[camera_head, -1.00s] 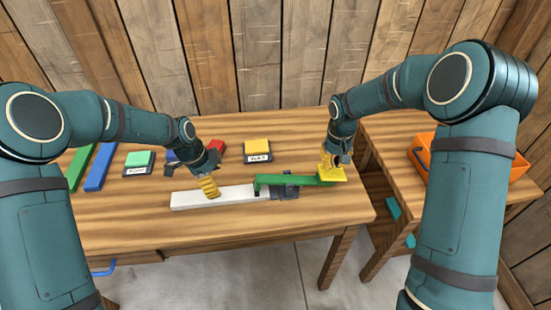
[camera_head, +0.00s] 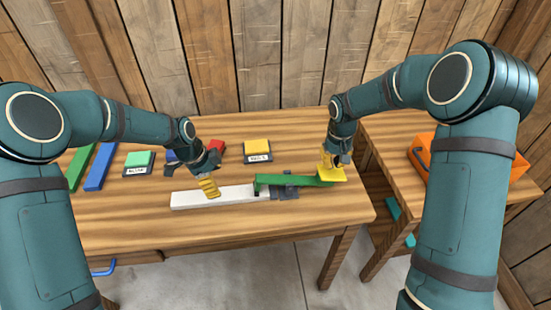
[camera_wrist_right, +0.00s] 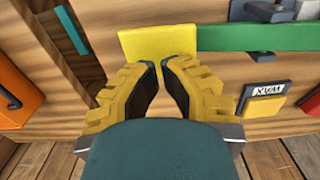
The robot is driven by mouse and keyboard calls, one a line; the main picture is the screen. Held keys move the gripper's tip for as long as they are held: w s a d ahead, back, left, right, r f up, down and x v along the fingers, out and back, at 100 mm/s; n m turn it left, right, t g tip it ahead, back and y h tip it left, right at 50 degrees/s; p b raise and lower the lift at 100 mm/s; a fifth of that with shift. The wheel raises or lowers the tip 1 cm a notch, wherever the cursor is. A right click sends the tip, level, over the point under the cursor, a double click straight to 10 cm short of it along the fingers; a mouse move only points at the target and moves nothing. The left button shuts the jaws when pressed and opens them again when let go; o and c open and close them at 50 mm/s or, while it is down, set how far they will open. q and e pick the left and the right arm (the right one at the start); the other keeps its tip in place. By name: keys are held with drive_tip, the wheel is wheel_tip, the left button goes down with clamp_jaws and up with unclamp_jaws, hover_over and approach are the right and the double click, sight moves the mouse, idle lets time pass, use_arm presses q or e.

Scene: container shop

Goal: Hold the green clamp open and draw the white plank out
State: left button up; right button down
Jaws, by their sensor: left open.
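The white plank (camera_head: 232,195) lies flat on the table, its right end at the left end of the green clamp (camera_head: 297,181). The clamp's green bar sits over a dark grey base (camera_head: 287,192) and ends in a yellow pad (camera_head: 333,176) at right. My left gripper (camera_head: 209,190) is open at the plank; whether it touches it I cannot tell. My right gripper (camera_head: 331,165) is at the yellow pad. In the right wrist view its fingertips (camera_wrist_right: 158,66) come together at the pad's edge (camera_wrist_right: 135,44), with nothing seen between them. The green bar (camera_wrist_right: 255,37) runs right.
Green (camera_head: 78,168) and blue (camera_head: 100,166) bars lie at left. A green block on a labelled stand (camera_head: 138,163) and a yellow block on another (camera_head: 257,152) stand behind. An orange bin (camera_head: 505,165) is on the right table.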

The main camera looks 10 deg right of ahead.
sight(331, 172)
drive_tip(key=shift+f, duration=0.1)
drive_tip(key=shift+f, duration=1.85)
use_arm(q)
drive_tip(key=o, duration=0.3)
drive_tip(key=shift+d+r+y, duration=0.25)
drive_tip(key=shift+r+y, duration=0.25)
drive_tip(key=shift+r, duration=0.05)
wheel_tip(331, 172, down, 9)
drive_tip(key=shift+r+y, duration=0.2)
drive_tip(key=shift+y, duration=1)
drive_tip(key=c, duration=1.4)
